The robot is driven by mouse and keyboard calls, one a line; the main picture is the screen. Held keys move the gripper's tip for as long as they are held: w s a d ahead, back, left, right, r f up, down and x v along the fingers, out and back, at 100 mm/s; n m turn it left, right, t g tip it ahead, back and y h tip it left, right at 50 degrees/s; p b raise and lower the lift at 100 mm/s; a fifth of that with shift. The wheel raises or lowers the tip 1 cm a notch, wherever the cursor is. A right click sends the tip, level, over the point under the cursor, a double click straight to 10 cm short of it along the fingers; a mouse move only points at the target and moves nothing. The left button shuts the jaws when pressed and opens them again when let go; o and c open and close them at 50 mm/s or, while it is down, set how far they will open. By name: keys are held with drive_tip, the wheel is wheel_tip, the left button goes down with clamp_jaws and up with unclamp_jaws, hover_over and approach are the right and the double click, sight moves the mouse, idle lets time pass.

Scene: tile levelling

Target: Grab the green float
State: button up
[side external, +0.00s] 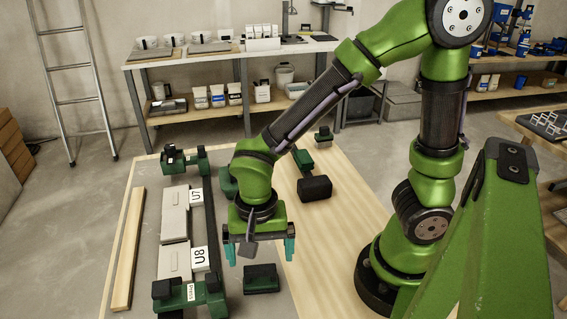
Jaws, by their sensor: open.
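Other green and black pieces lie further back: one with a black block (315,188), and a small one (323,138) near the board's far edge. Another green piece (228,182) is partly hidden behind my arm.
Left of my gripper, grey tiles labelled U7 (174,213) and U8 (175,263) lie between a far green clamp (186,161) and a near one (190,297), beside a dark rail (210,225). A wooden strip (128,250) lies further left. The board's right side is largely clear.

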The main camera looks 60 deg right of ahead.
sight(260, 266)
drive_tip(key=shift+w+f, duration=0.2)
drive_tip(key=shift+f, duration=3.35)
drive_tip(key=shift+c, duration=0.5)
drive_tip(key=c, duration=1.1)
